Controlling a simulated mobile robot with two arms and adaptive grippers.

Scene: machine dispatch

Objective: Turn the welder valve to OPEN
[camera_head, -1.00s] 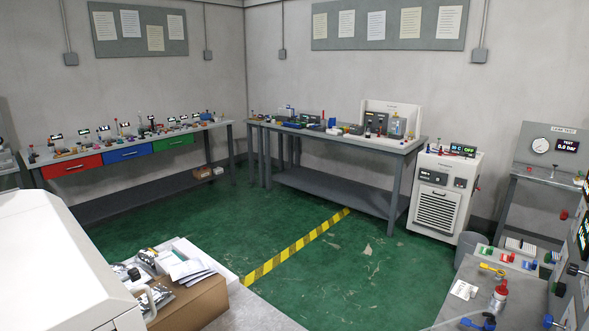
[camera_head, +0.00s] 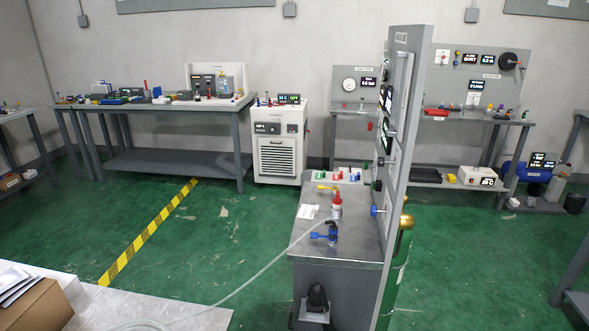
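I cannot pick out the welder valve for certain. A grey metal bench (camera_head: 348,247) stands right of centre with a tall grey panel (camera_head: 407,130) seen nearly edge-on. A blue-handled fitting (camera_head: 324,234) lies on the bench top beside a red-topped canister (camera_head: 337,205). Their labels and positions are unreadable from here. Neither of my grippers is in view.
A green cylinder with a gold top (camera_head: 404,232) stands behind the panel. A white chiller cabinet (camera_head: 279,147) and workbenches line the wall. Green floor with a yellow-black stripe (camera_head: 150,228) is clear at left.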

